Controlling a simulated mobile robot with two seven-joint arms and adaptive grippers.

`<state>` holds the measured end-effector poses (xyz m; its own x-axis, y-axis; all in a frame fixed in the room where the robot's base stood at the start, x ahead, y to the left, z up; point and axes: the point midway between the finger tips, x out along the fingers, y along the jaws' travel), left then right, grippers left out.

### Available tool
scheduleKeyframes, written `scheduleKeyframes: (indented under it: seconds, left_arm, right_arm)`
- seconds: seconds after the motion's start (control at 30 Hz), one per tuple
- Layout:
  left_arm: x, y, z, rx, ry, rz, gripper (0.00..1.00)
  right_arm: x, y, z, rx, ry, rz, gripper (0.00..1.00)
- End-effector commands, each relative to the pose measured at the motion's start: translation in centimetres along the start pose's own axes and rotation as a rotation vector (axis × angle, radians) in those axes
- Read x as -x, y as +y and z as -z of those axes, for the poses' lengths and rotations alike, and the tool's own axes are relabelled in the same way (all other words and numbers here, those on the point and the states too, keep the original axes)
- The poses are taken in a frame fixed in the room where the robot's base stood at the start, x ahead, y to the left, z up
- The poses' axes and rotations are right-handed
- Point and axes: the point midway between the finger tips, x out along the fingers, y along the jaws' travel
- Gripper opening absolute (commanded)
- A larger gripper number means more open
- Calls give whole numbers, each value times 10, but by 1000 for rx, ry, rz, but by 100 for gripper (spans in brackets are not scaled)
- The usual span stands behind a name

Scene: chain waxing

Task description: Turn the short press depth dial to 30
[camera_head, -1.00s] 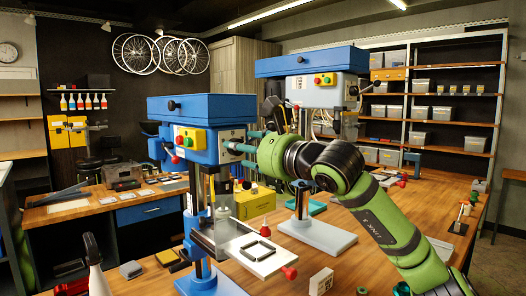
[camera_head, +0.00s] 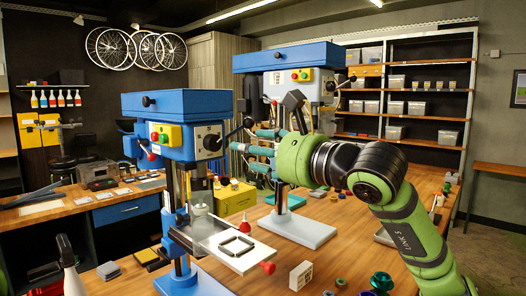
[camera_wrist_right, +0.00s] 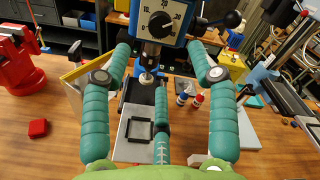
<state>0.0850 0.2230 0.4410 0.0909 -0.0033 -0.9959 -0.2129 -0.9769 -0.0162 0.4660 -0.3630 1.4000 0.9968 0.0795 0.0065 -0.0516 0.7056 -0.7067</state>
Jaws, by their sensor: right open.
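The short blue press (camera_head: 178,125) stands at the front left in the head view, with a yellow button box on its face. Its depth dial (camera_head: 209,142) is a white plate with a black knob. In the right wrist view the numbered dial (camera_wrist_right: 161,20) is at the top, partly cut off; I cannot tell the knob's exact setting. My right gripper (camera_head: 245,141) is open, its teal fingers spread just right of the dial and apart from it. In the right wrist view the open gripper (camera_wrist_right: 160,62) is empty, below the dial. My left gripper is out of view.
A taller blue press (camera_head: 290,57) stands behind. A black lever ball (camera_wrist_right: 232,18) juts out right of the dial. A plate with a black square frame (camera_head: 238,247) lies under the short press. Small bottles (camera_wrist_right: 190,99) and a red vise (camera_wrist_right: 17,55) are on the bench.

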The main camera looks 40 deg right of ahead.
Motion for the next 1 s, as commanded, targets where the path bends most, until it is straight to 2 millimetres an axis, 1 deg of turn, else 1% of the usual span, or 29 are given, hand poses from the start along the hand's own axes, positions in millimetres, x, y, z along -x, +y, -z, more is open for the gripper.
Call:
scheduleKeyframes:
  seconds: [0.1,0.2,0.6,0.67,0.9,1.0]
  left_arm:
    - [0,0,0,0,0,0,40]
    - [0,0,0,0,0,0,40]
    - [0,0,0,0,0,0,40]
    - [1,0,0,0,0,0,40]
    - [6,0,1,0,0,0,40]
    - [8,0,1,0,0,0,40]
  right_arm:
    - [8,0,0,1,2,0,59]
    - [12,0,0,1,1,0,59]
    - [13,0,0,-7,1,0,60]
    - [9,0,0,-46,1,0,60]
    - [-27,2,3,-369,5,-2,60]
    - [-36,2,5,-444,6,-2,60]
